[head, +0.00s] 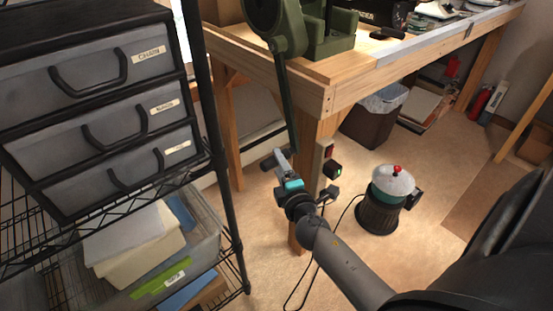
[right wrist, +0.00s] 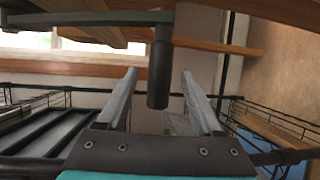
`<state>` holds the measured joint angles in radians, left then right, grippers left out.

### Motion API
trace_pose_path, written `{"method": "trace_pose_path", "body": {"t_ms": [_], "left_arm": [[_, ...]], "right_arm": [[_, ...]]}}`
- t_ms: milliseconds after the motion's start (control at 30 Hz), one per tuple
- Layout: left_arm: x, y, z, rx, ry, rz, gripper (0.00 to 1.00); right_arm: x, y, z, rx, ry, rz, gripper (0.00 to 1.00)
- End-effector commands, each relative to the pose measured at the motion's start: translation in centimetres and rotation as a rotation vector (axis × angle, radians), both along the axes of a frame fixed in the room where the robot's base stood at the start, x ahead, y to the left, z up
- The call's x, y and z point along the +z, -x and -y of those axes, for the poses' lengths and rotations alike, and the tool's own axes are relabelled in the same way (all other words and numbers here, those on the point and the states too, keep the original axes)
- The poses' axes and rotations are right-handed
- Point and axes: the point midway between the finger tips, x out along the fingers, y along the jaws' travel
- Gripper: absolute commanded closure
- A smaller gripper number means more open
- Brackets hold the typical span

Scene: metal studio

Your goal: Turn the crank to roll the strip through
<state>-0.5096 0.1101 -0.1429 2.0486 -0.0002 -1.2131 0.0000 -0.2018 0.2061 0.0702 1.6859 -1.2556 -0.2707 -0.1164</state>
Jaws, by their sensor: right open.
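The green rolling mill (head: 278,28) stands on the wooden bench at the top of the head view, its upper part cut off. Its long crank arm (head: 286,100) hangs down past the bench's front edge. The dark crank handle (head: 268,164) is at the lower end, partly hidden by my right gripper (head: 281,157). In the right wrist view the handle (right wrist: 159,78) stands between the two open fingers, with a gap on each side. The crank arm (right wrist: 90,17) runs left from it. I cannot see the strip. My left gripper is out of view.
A wire shelf with grey drawers (head: 95,95) and a clear bin (head: 150,265) stands close on the left. The wooden bench's leg (head: 310,190) is just behind my right gripper. A teal-and-black canister (head: 385,200) stands on the floor to the right, near a waste bin (head: 375,118).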

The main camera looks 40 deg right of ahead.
Motion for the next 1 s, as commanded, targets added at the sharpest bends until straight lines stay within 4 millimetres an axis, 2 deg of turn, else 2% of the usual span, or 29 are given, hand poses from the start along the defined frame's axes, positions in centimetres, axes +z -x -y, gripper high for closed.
{"method": "trace_pose_path", "body": {"t_ms": [100, 233, 633, 1000], "left_arm": [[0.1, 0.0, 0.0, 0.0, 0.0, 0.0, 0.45], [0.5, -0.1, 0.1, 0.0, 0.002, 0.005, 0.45], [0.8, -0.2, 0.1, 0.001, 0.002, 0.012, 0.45], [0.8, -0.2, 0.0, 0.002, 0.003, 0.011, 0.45]], "right_arm": [[-0.1, -1.4, 0.5, -0.001, 0.0, 0.001, 0.32], [-0.3, -2.3, 0.8, -0.001, 0.0, 0.0, 0.32], [-0.3, -2.7, 0.9, -0.001, 0.0, 0.0, 0.32], [-0.3, -2.7, 0.9, -0.001, 0.0, 0.0, 0.74]]}}
